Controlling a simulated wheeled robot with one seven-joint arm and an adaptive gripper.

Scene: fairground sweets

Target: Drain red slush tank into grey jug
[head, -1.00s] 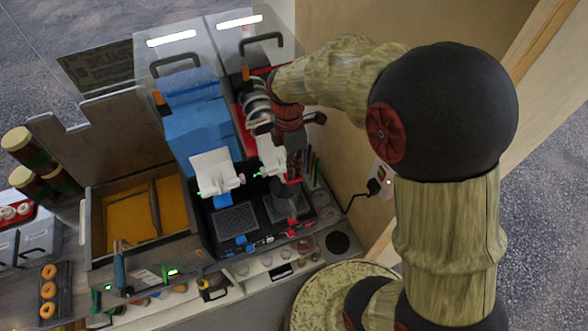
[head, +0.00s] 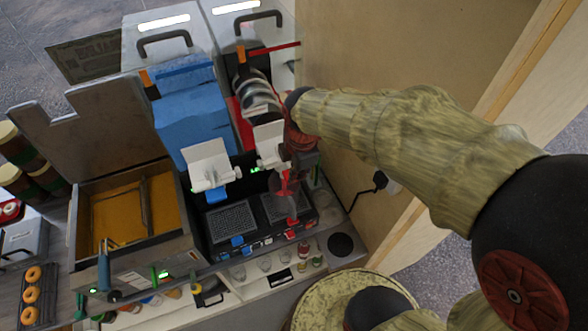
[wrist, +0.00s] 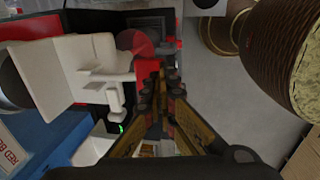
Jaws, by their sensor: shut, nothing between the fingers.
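The slush machine's red tank (head: 237,118) stands on the right, with a silvery coil showing at its front. Its white tap block (head: 270,143) is below the coil and fills the left of the wrist view (wrist: 78,68). My gripper (head: 291,178) is shut and empty, just right of this tap. In the wrist view its fingertips (wrist: 157,88) are beside a red part by the tap; I cannot tell whether they touch. A see-through reddish round shape (wrist: 135,42) shows beyond them. The grey jug is not clearly made out; a dark reddish form stands below the tap, partly behind my gripper.
The blue tank (head: 190,113) and its white tap (head: 208,166) are left of the red one. A wooden-coloured wall (head: 390,60) is close on the right. An open fryer (head: 130,215) with orange content and doughnuts (head: 31,294) are on the left.

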